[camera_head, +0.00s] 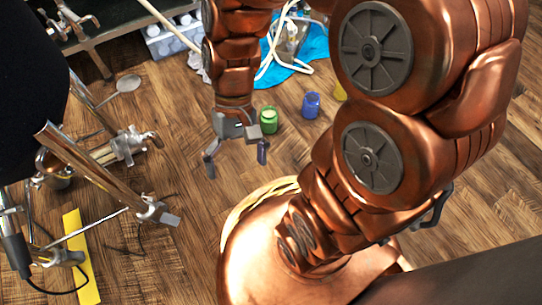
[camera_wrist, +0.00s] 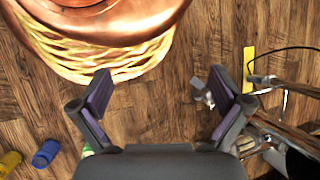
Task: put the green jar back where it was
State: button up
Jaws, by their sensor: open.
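The green jar (camera_head: 268,120) stands on the wooden floor, just right of and behind my gripper (camera_head: 237,158) in the head view. The gripper is open with nothing between its fingers, and points down over the floor. In the wrist view, the open fingers (camera_wrist: 160,92) frame bare floor. Only slivers of green (camera_wrist: 87,151) show there, at the edge of the gripper body, which hides the rest of the jar. A blue jar (camera_head: 311,105) stands to the right of the green one. It also shows in the wrist view (camera_wrist: 46,153).
A yellow jar (camera_wrist: 10,162) stands beyond the blue one. A metal stand with pipes and valves (camera_head: 125,147) and a yellow strip (camera_head: 80,255) are at left. A blue cloth (camera_head: 300,68) and a white crate (camera_head: 170,38) lie behind.

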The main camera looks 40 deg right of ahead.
jog(key=s+d+r+n+t+h, duration=0.1)
jog(key=s+d+t+h, duration=0.1)
jog(key=d, duration=0.4)
jog(key=shift+s+r+n+h, duration=0.15)
jog(key=shift+s+n+h, duration=0.15)
jog(key=shift+s+h, duration=0.5)
